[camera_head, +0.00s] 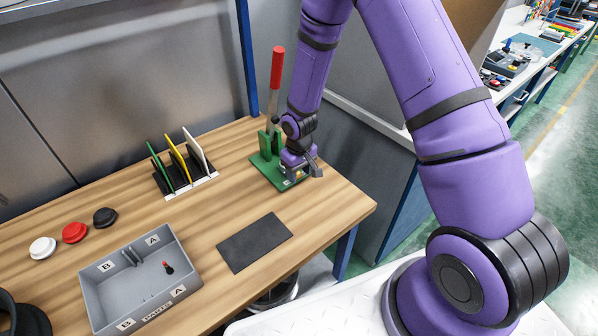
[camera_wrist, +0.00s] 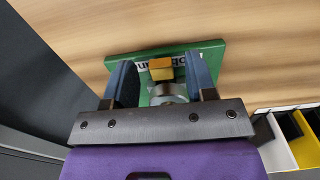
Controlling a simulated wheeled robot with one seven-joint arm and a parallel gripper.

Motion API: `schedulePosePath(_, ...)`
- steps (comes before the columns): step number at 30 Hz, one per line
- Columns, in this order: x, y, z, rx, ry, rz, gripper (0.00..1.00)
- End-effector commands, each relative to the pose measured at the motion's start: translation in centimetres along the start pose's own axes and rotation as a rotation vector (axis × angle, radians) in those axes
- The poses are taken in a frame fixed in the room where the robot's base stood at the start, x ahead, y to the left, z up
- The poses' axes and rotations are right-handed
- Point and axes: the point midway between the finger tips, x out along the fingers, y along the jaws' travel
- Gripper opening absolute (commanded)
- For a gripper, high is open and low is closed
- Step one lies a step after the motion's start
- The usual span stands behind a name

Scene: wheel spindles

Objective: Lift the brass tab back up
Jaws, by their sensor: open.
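The brass tab (camera_wrist: 160,69) shows in the wrist view as a small golden block over the green base, between my two fingers. I cannot tell its exact tilt. The green base (camera_head: 266,173) stands at the back right of the wooden table, with a red-handled lever (camera_head: 277,68) pointing up. In the head view my gripper hides the tab.
A rack with green, yellow and white plates (camera_head: 187,184) stands left of the base. A dark mat (camera_head: 254,242) lies in front.

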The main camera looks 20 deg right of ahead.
Motion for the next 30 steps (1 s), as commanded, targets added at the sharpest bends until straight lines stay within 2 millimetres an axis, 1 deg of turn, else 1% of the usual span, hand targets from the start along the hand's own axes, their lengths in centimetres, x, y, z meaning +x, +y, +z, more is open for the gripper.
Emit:
schedulePosePath(4, -0.5, 0.0, 0.0, 0.001, 0.001, 0.0, 0.51)
schedulePosePath(7, -1.6, 0.0, -0.1, 0.002, 0.002, 0.0, 0.51)
schedulePosePath(15, -6.3, 0.1, -0.1, 0.002, 0.004, 0.001, 0.51)
schedulePosePath(21, -9.3, 0.0, 0.0, 0.0, 0.002, 0.001, 0.51)
schedulePosePath(25, -10.3, 0.0, 0.0, 0.001, 0.001, 0.0, 0.51)
schedulePosePath(30, -10.8, 0.0, 0.0, 0.001, 0.0, 0.0, 0.51)
